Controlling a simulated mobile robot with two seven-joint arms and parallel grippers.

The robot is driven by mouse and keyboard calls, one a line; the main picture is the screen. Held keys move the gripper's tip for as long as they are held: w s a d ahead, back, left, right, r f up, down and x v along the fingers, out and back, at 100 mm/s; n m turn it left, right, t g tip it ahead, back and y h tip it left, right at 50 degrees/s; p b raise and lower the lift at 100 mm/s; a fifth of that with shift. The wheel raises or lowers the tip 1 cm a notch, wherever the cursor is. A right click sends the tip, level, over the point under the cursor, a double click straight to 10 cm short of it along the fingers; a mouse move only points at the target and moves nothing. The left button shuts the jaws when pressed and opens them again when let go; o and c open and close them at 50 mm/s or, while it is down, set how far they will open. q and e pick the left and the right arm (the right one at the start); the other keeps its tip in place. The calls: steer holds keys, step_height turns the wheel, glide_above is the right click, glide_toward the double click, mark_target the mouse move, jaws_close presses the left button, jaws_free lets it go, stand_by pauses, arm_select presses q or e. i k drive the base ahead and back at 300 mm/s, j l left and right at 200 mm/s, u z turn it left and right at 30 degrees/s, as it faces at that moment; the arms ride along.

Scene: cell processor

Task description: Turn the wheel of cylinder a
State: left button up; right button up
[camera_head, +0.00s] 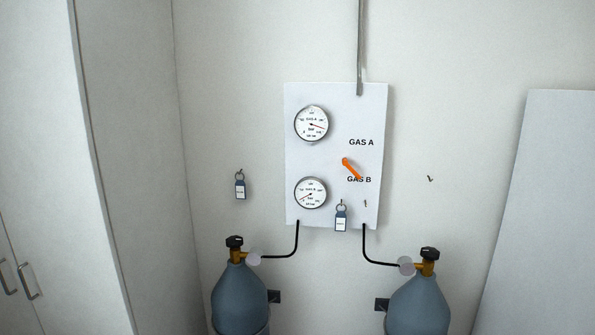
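Two blue-grey gas cylinders stand at the bottom of the head view, a left cylinder (240,297) and a right cylinder (419,304). I cannot tell from any label which one is cylinder a. The left cylinder has a black wheel (235,242) on top of its brass valve. The right cylinder has a similar black wheel (429,253). Neither of my grippers is in view.
A white panel (335,110) on the wall bears two gauges (311,124) (311,193) and an orange lever (352,168) between GAS A and GAS B. Tags hang on hooks, one on the wall (240,188), one on the panel (341,219). A cabinet (40,150) stands left, a pale board (545,200) right.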

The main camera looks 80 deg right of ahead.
mark_target(429, 253)
steer(key=i+l+z, duration=0.1)
steer(key=z, duration=2.9)
